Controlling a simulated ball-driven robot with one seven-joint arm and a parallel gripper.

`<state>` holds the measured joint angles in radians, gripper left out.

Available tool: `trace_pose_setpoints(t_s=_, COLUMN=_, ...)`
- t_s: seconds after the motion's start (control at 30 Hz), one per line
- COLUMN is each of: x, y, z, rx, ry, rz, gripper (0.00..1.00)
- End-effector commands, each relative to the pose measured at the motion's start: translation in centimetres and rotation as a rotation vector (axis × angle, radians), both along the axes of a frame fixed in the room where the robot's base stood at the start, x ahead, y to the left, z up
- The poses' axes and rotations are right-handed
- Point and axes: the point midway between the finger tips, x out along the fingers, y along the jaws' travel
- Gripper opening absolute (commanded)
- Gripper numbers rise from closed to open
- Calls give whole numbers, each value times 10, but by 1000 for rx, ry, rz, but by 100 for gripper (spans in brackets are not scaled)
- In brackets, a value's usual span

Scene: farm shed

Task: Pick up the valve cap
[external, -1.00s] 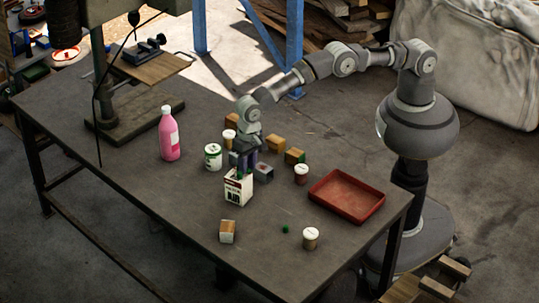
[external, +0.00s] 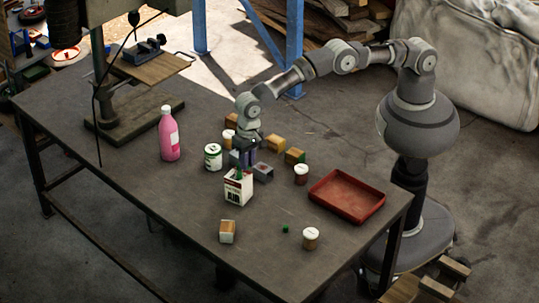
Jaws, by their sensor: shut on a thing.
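My gripper (external: 245,164) points down over the middle of the workbench, just behind a white printed box (external: 238,190). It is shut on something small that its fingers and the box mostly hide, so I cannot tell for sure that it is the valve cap. A bit of green shows between the fingertips and the top of the box. A small green piece (external: 285,229) lies apart on the bare bench at the front. At this size I cannot say whether it is a valve cap.
Around the gripper stand a green-white can (external: 213,157), a grey block (external: 263,173), wooden blocks (external: 275,144) and a white-lidded jar (external: 301,174). A pink bottle (external: 169,134) stands left, a red tray (external: 346,196) right. Another jar (external: 310,239) and block (external: 227,231) stand in front. The bench's left front is clear.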

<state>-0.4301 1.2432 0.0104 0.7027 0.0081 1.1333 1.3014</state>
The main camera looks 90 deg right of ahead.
Motion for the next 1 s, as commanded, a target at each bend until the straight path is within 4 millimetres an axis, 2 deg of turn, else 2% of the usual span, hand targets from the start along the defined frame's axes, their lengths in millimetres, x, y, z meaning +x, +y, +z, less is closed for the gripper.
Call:
trace_pose_setpoints(t_s=0.1, x=0, y=0, z=26, rx=1, ry=-1, rz=0, gripper=0)
trace_pose_setpoints(t_s=0.27, x=-22, y=-10, z=25, rx=-1, ry=3, rz=0, gripper=0)
trace_pose_setpoints(t_s=0.7, x=-119, y=-53, z=35, rx=0, ry=0, rz=1, gripper=0)
trace_pose_setpoints(t_s=0.83, x=-136, y=-61, z=35, rx=1, ry=-1, rz=1, gripper=0)
trace_pose_setpoints(t_s=1.0, x=-145, y=-65, z=34, rx=1, ry=-1, rz=1, gripper=0)
